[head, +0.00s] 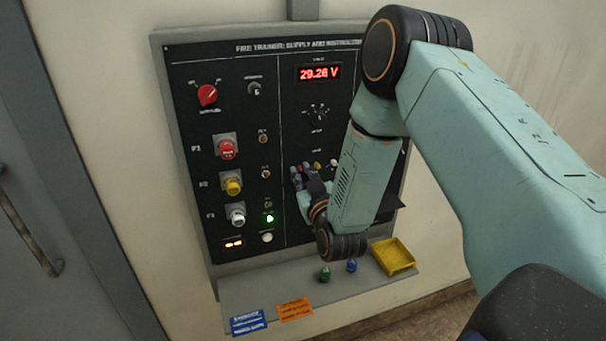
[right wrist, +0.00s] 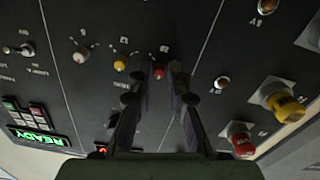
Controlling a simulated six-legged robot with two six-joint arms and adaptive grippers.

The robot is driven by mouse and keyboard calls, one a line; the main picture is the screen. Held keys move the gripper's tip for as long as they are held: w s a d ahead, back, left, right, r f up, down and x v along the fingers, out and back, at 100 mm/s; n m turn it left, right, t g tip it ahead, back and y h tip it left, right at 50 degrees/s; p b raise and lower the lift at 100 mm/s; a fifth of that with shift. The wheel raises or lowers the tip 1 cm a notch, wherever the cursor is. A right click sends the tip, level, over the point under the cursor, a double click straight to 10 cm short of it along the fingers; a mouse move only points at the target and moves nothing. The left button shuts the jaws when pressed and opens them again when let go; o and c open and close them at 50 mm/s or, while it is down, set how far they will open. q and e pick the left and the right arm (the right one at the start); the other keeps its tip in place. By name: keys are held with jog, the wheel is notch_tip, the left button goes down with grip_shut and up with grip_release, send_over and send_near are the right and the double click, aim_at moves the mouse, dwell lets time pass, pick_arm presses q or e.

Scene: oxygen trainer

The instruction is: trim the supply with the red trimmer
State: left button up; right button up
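The red trimmer is a small red knob (right wrist: 159,73) on the black panel (head: 228,75), in a row with a yellow and a white knob. In the head view the red trimmer (head: 295,169) shows at the fingertips of my right gripper (head: 301,173). In the right wrist view my right gripper (right wrist: 163,70) points at the panel, one finger on each side of the red trimmer. The fingers look apart, with a narrow gap around the knob; contact cannot be seen. The red display (head: 319,73) reads 29.26 V. My left gripper is not in view.
Red, yellow and white push buttons (head: 233,186) stick out at the panel's left. A larger red rotary knob (head: 207,94) sits above them. The shelf (head: 240,290) below holds a green and a blue piece, a yellow tray (head: 393,256) and two labels.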

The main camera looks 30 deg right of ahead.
grip_shut()
jog(key=n+p, duration=0.1)
jog(key=n, duration=0.3)
jog(key=shift+p, duration=0.4)
jog(key=shift+n+p, duration=0.55)
jog(key=shift+n, duration=1.15)
jog(key=shift+o, duration=2.2)
grip_release()
